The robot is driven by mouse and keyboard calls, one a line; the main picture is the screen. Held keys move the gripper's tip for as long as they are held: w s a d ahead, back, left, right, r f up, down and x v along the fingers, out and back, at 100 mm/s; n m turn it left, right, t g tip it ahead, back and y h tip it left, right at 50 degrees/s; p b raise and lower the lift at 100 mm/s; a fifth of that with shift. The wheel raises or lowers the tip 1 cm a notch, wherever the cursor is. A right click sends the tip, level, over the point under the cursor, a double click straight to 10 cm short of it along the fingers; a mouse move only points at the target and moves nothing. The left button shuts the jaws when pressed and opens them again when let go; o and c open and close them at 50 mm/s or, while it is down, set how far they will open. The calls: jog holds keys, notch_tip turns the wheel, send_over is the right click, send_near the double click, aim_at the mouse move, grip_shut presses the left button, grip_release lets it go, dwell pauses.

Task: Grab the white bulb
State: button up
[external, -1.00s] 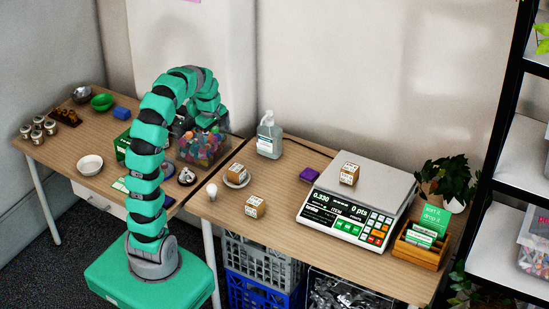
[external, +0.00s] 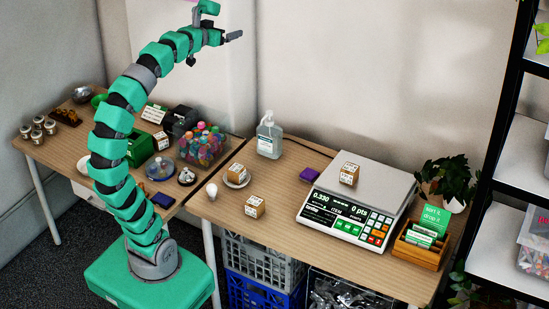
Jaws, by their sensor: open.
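The white bulb (external: 212,191) stands near the left front of the right-hand table, close to the gap between the two tables. My gripper (external: 236,36) is raised high in front of the back wall, far above the tables and well above the bulb. It is open with nothing seen between its fingers. Nothing hides the bulb.
Close to the bulb are a white saucer (external: 246,183) bearing a small box and another small box (external: 255,207). A soap bottle (external: 269,137), a scale (external: 343,222) and a clear bin of colourful items (external: 201,146) stand farther off. Table space left of the scale is mostly clear.

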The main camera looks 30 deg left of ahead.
jog(key=c, duration=0.8)
jog(key=shift+o, duration=0.2)
jog(key=shift+f, duration=0.1)
